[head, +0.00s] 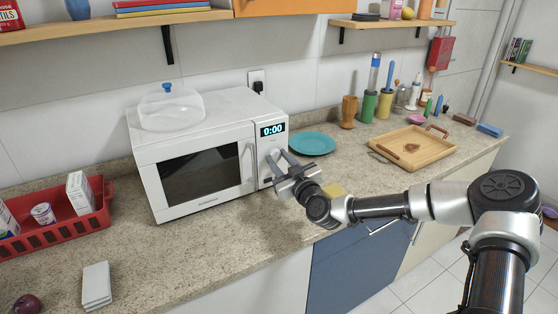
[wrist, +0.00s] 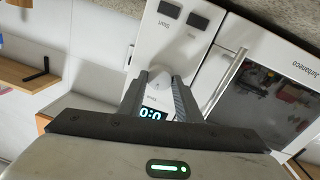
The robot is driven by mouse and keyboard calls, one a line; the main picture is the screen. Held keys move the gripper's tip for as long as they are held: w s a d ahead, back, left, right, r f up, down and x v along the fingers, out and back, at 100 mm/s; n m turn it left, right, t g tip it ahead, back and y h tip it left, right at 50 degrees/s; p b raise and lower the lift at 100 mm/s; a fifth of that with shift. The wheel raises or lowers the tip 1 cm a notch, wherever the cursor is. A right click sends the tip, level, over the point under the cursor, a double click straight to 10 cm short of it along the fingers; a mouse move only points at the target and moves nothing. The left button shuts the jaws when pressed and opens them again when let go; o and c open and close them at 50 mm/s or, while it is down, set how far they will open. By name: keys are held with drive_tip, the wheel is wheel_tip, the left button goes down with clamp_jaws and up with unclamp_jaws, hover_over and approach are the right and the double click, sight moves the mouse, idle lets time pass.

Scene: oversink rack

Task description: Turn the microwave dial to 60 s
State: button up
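The white microwave (head: 200,186) stands on the counter with its door shut. Its display (head: 272,129) reads 0:00 in the head view; the display (wrist: 153,114) is partly covered in the wrist view. The white dial (wrist: 159,77) is on the control panel between the display and two dark buttons. My gripper (head: 279,156) is at the panel, below the display. In the wrist view, my gripper (wrist: 158,82) has its two fingers apart, one on each side of the dial. I cannot tell whether they touch it. In the head view the fingers largely hide the dial.
A clear dome lid (head: 170,109) with a blue knob sits on the microwave. A teal plate (head: 312,144) lies to its right, then a wooden tray (head: 440,143). A red basket (head: 93,221) stands at the left. The counter before the microwave is mostly clear.

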drive_tip(key=c, duration=0.5)
drive_tip(key=shift+o, duration=0.2)
drive_tip(key=m+b, duration=0.2)
drive_tip(key=shift+m, duration=0.4)
drive_tip(key=m+b, duration=0.1)
drive_tip(key=m, duration=0.2)
drive_tip(key=shift+g, duration=0.3)
drive_tip(key=m+b, duration=0.2)
drive_tip(key=m, duration=0.3)
drive_tip(key=shift+d+m, duration=0.1)
drive_tip(key=shift+m, duration=0.2)
drive_tip(key=o, duration=1)
drive_tip(key=shift+r, duration=0.1)
